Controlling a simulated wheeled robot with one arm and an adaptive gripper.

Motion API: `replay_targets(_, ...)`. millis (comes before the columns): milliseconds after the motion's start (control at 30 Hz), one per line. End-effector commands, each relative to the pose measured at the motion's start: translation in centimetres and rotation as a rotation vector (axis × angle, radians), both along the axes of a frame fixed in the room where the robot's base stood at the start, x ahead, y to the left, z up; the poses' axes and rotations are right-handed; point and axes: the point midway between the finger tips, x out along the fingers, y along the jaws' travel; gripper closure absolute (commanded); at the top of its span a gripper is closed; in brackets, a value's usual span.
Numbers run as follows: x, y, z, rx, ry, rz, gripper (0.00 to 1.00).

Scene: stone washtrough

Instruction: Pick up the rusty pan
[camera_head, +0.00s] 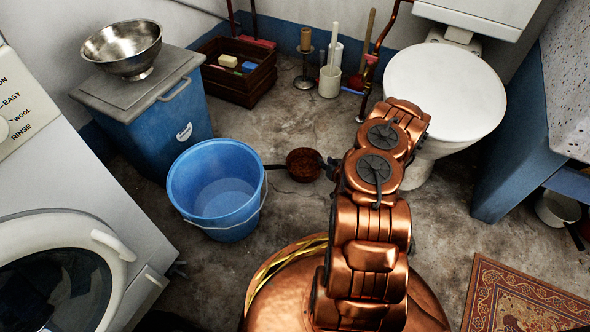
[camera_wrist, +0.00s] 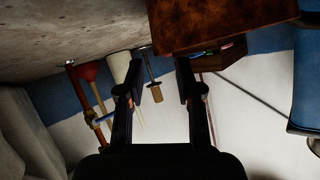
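The rusty pan (camera_head: 304,165) is small, round and reddish brown. In the head view it appears on the floor right of the blue bucket, with its dark handle pointing left toward the bucket. My gripper (camera_head: 328,169) is at its right side, partly hidden by my arm. In the wrist view, a rusty brown surface, apparently the pan (camera_wrist: 222,24), fills the top right, close to the camera. There my gripper (camera_wrist: 160,78) is open, with empty space between its fingers. The right fingertip overlaps the pan's lower edge; I cannot tell whether they touch.
The blue bucket (camera_head: 216,190) stands left of the pan. A wooden crate (camera_head: 240,75), a candle holder (camera_head: 305,60) and a toilet (camera_head: 445,90) stand behind. A washing machine (camera_head: 70,240) is at left, a patterned rug (camera_head: 520,300) at lower right. Floor behind the pan is clear.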

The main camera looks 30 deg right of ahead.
Motion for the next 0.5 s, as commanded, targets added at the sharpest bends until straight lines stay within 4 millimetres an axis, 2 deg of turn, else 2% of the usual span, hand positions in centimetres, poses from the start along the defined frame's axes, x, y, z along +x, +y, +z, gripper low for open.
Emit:
replay_targets(233,1.7,-0.1,-2.6,0.001,0.002,0.002,0.65)
replay_targets(500,3.6,-0.5,-3.2,-0.001,0.001,0.000,0.65)
